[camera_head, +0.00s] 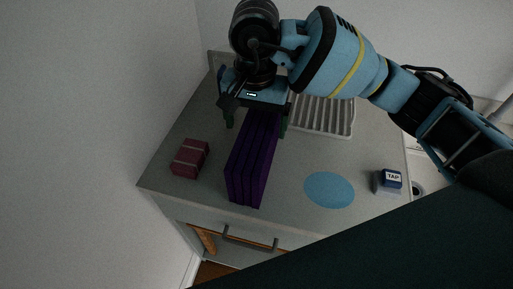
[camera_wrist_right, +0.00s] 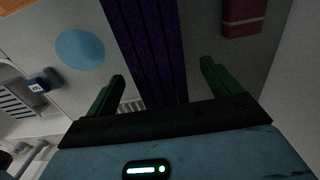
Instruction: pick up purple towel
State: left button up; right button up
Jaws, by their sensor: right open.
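The purple towel (camera_head: 250,172) is a folded, ribbed block lying on the grey counter top, long side running away from me. It also shows in the right wrist view (camera_wrist_right: 150,45), running between the fingers. My right gripper (camera_head: 257,122) is over the towel's far end, its green fingers apart on either side of it. In the right wrist view the open fingers (camera_wrist_right: 163,85) straddle the towel, with visible gaps on both sides. My left gripper is not in view.
A dark red box (camera_head: 190,158) lies left of the towel. A blue round mat (camera_head: 329,190) and a blue block marked TAP (camera_head: 388,181) are to the right. A white ribbed rack (camera_head: 325,116) lies behind. The wall borders the counter (camera_head: 290,185) at left.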

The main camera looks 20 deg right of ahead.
aim_at(257, 131)
jog(key=shift+s+f, duration=0.1)
jog(key=shift+f, duration=0.2)
notch_tip(257, 131, down, 3)
jog(key=shift+s+f+p, duration=0.1)
jog(key=shift+f+p, duration=0.05)
jog(key=shift+p, duration=0.2)
jog(key=shift+f, duration=0.6)
jog(key=c, duration=1.2)
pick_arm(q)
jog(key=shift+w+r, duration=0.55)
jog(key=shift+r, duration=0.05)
pick_arm(e)
jog(key=shift+r, duration=0.1)
